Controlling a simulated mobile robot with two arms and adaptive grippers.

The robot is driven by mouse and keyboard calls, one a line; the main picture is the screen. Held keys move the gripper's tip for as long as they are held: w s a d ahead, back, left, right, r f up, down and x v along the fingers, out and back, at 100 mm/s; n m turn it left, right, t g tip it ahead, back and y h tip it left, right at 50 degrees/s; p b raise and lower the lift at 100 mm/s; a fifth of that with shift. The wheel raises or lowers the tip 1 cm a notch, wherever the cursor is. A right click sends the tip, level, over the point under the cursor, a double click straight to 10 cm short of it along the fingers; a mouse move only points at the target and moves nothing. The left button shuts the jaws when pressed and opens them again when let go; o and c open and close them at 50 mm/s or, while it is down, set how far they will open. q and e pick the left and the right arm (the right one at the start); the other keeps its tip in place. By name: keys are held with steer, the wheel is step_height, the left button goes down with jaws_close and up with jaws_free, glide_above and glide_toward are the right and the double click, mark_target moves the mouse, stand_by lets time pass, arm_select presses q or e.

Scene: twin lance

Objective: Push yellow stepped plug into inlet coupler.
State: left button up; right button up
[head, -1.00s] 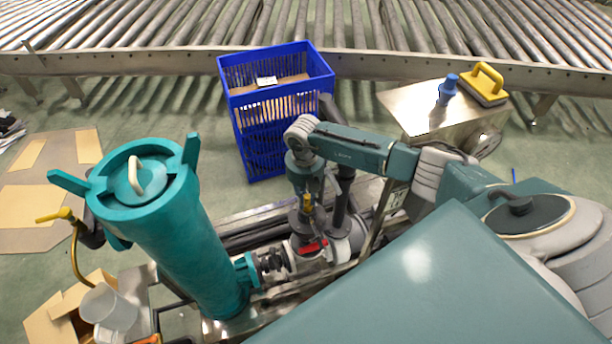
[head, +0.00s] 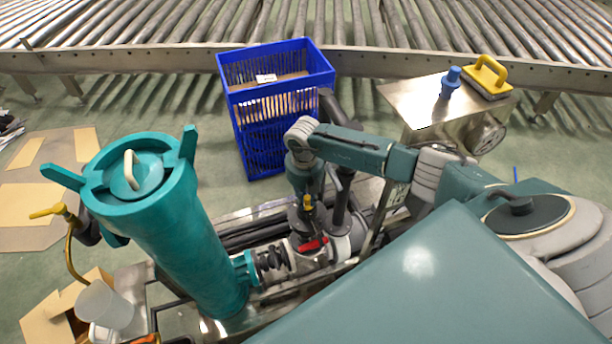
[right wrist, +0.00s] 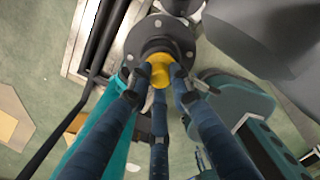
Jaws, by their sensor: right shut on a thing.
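The yellow stepped plug (right wrist: 159,72) is between the fingertips of my right gripper (right wrist: 157,80) in the right wrist view. The fingers are shut on it. Just beyond the plug is a dark round flanged coupler (right wrist: 150,34), which looks like the inlet coupler. The plug overlaps its near side in the picture; I cannot tell whether it sits inside the opening. In the head view my right gripper (head: 307,203) points down over the pipework, with a small yellow part showing at its tips. My left gripper is not in view.
A tall teal vessel (head: 180,235) stands left of the pipework. A red handle (head: 312,244) sits just below my right gripper. A blue crate (head: 262,130) stands behind. A metal box (head: 425,105) at right carries a blue part (head: 450,82) and a yellow-handled tool (head: 489,75).

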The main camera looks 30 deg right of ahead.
mark_target(306, 200)
steer(key=shift+f, duration=0.25)
steer(key=o, duration=1)
steer(key=shift+r, duration=0.1)
step_height(306, 200, up, 12)
steer(key=shift+a+f, duration=0.1)
steer(key=shift+a, duration=0.05)
steer(key=shift+s, duration=0.15)
